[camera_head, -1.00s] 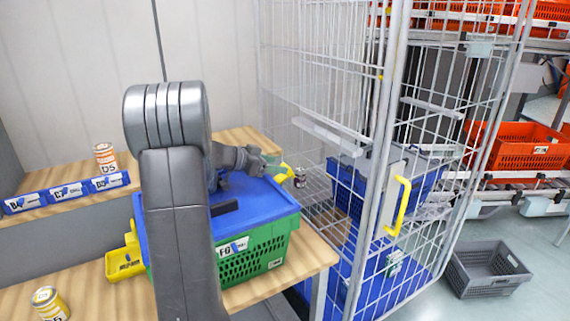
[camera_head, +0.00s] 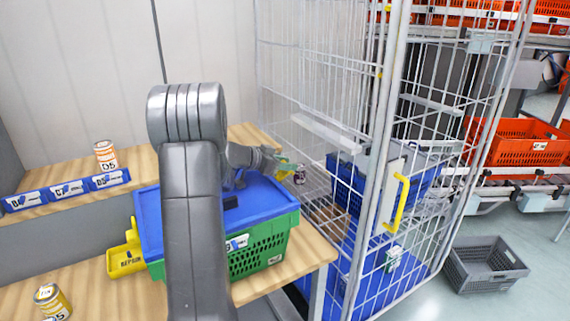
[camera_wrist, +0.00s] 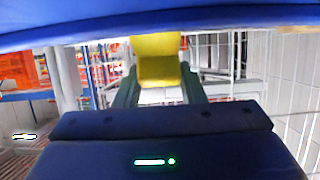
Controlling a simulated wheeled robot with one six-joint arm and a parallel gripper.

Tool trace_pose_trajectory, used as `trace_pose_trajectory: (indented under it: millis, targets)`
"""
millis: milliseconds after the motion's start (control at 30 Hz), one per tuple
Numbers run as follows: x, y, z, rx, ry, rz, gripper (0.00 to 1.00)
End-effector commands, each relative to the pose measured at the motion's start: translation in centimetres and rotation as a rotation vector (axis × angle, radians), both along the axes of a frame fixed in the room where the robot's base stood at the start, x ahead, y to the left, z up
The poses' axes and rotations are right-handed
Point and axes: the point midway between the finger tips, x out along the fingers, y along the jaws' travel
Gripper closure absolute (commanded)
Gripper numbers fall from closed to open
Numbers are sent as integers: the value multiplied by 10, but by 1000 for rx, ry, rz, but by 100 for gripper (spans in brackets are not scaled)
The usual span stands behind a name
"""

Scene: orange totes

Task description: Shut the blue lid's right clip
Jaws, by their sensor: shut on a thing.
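The blue lid (camera_head: 260,196) lies on the green tote (camera_head: 262,250) on the wooden table, partly hidden by my arm. My gripper (camera_head: 287,164) is at the lid's right side, just beyond its far right edge. In the wrist view my gripper's two dark fingers (camera_wrist: 158,78) are shut on the yellow right clip (camera_wrist: 158,48), with the lid's blue edge (camera_wrist: 60,28) across the top. In the head view the clip is mostly hidden by the gripper. I cannot tell how close the clip is to the tote wall.
A wire cage (camera_head: 330,115) with a yellow handle (camera_head: 398,205) stands close on the right. Cans stand on the left, one on the shelf (camera_head: 105,155) and one lower (camera_head: 48,298). A grey crate (camera_head: 485,268) is on the floor.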

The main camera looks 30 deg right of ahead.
Motion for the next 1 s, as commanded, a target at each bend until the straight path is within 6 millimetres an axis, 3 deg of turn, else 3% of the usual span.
trace_pose_trajectory:
  millis: [367,1000]
  targets:
    - [1,-5,-2,100,5,0,87]
    - [2,-25,-19,668,50,-2,87]
